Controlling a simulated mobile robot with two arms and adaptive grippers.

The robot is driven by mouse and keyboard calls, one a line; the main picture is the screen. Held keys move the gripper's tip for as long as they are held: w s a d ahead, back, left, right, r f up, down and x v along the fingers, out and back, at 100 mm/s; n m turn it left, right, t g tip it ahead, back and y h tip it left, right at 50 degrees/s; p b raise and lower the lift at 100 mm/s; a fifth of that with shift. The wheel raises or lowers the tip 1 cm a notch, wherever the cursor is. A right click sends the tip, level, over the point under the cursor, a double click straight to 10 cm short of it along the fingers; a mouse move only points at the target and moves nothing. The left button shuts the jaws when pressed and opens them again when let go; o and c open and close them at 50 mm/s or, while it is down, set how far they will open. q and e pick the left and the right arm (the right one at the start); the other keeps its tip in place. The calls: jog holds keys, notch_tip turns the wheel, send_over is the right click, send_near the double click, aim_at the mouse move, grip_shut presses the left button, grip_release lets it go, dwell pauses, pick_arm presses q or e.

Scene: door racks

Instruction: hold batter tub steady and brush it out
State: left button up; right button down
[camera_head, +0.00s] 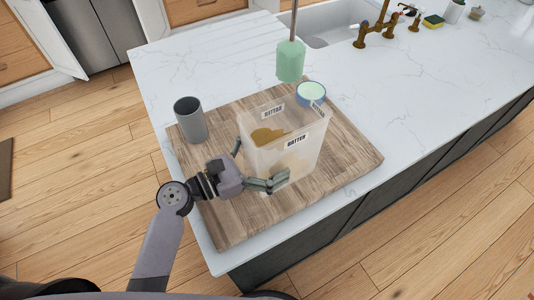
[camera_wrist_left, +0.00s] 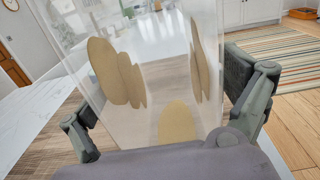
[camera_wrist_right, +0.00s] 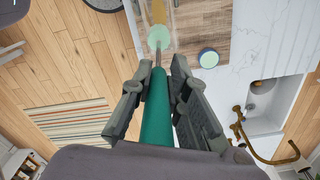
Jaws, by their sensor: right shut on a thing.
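The clear batter tub (camera_head: 306,160), with batter labels and yellow-brown batter smears on its walls, stands upright on the wooden board (camera_head: 345,165). My left gripper (camera_head: 258,164) has its fingers spread around the tub's near left corner; in the left wrist view the tub (camera_wrist_left: 160,85) sits between the parted fingers. I cannot tell whether they touch it. The brush, with a pale green head (camera_head: 290,62) on a thin rod, hangs head down above and behind the tub, apart from it. My right gripper (camera_wrist_right: 161,75) is shut on its dark green handle (camera_wrist_right: 157,115), outside the head view.
A grey cup (camera_head: 190,120) stands on the board's left side. A blue-rimmed round container (camera_head: 311,93) with pale green contents is close behind the tub. The sink (camera_head: 335,28), brass tap (camera_head: 376,30) and sponge (camera_head: 432,21) are at the back. The white counter right of the board is clear.

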pick_arm(q)
jog(key=c, duration=1.3)
